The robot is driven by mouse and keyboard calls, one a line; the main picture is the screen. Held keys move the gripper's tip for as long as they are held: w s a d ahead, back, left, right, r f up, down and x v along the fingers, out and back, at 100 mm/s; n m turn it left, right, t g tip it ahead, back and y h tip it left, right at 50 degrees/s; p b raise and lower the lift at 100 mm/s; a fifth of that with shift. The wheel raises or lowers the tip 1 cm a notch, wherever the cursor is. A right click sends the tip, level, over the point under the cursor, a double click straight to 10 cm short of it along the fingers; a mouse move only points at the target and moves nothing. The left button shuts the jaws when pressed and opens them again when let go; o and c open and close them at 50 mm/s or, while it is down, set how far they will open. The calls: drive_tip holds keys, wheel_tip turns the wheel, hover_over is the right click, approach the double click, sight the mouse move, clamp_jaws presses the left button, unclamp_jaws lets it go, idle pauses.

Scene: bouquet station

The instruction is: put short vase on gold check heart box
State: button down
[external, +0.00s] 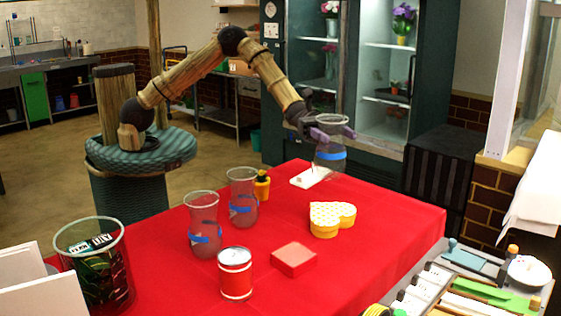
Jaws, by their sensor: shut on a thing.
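A clear glass vase with a blue band (331,154) is held above the far right part of the red table. My gripper (332,132) is shut on it around its upper part, and the vase hangs upright. The gold check heart box (332,217), yellow and white, sits on the red cloth nearer the camera, below the held vase and apart from it. Two similar banded glass vases, one in front (204,225) and one behind (242,196), stand on the table's left half.
A red and white can (235,274) and a flat red box (293,260) stand near the front. A small yellow pot (262,185) and a white flat item (312,177) lie farther back. A large glass bin (98,268) is at the left. The cloth (400,212) right of the heart box is clear.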

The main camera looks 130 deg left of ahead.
sight(336, 174)
drive_tip(key=shift+f+p, duration=0.85)
drive_tip(key=shift+f, duration=2)
drive_tip(key=shift+f+p, duration=0.6)
drive_tip(key=shift+f, duration=1.45)
drive_tip(key=shift+f, duration=0.2)
drive_tip(key=shift+c, duration=2.1)
unclamp_jaws()
drive_tip(key=shift+r, duration=0.1)
drive_tip(key=b+v, duration=0.3)
drive_tip(key=v, duration=0.9)
